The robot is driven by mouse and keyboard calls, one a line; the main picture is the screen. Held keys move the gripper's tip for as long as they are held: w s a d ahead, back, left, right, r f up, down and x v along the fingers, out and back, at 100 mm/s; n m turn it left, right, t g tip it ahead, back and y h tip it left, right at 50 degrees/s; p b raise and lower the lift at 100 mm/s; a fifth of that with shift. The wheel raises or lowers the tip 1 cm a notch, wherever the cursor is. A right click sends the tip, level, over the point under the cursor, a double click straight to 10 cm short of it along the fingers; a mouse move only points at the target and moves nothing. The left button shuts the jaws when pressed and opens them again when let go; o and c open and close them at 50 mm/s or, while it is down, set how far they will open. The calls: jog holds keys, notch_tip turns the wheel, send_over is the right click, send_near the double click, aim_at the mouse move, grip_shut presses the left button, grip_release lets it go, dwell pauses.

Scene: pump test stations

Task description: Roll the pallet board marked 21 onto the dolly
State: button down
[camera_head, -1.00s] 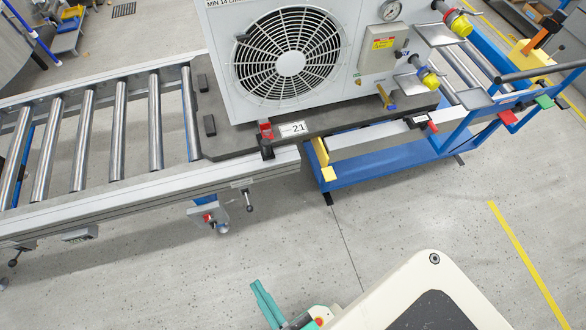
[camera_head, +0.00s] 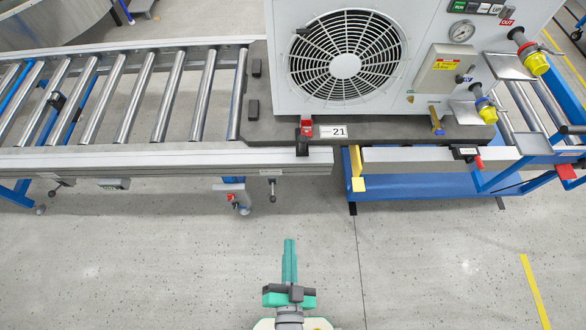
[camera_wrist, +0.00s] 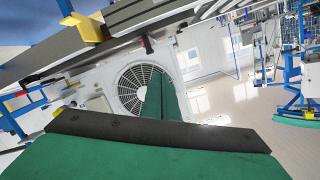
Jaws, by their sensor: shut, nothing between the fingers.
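The dark pallet board (camera_head: 270,126) with the label 21 (camera_head: 333,132) carries a white pump unit (camera_head: 400,40) with a round fan grille; the unit also shows in the wrist view (camera_wrist: 180,60). The board's left end lies on the roller conveyor (camera_head: 180,95); its right part reaches over the blue dolly (camera_head: 430,185), whose rollers show beyond the board. A red-and-black catch (camera_head: 304,135) sits at the board's front edge beside the label. My gripper (camera_head: 290,245), with green fingers, is shut and empty over the floor in front of the conveyor, apart from the board.
A dolly handle rail with a red-tipped lever (camera_head: 479,163) marked with a small label is at the right. Yellow connectors (camera_head: 535,63) stand on the unit's right side. A handle (camera_head: 272,190) hangs under the conveyor. The floor in front is clear, with a yellow line (camera_head: 535,290).

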jog(key=w+f+m, duration=0.3)
jog(key=w+m, duration=0.1)
jog(key=w, duration=0.8)
jog(key=w+f+m+t, duration=0.1)
jog(key=w+m, duration=0.3)
jog(key=w, duration=0.9)
jog(key=w+f+m, duration=0.4)
jog(key=w, duration=0.8)
jog(key=shift+w+d+f+t, duration=0.3)
jog(key=shift+d+f+t, duration=0.05)
jog(key=shift+t, duration=0.05)
jog(key=shift+w+d+f, duration=0.15)
jog(key=shift+w+d, duration=0.05)
jog(key=shift+w, duration=0.45)
jog(key=shift+w+f, duration=0.15)
jog(key=shift+w, duration=0.25)
jog(key=shift+d, duration=0.25)
jog(key=shift+w+d, duration=0.1)
jog(key=shift+d, duration=0.3)
jog(key=shift+d, duration=0.2)
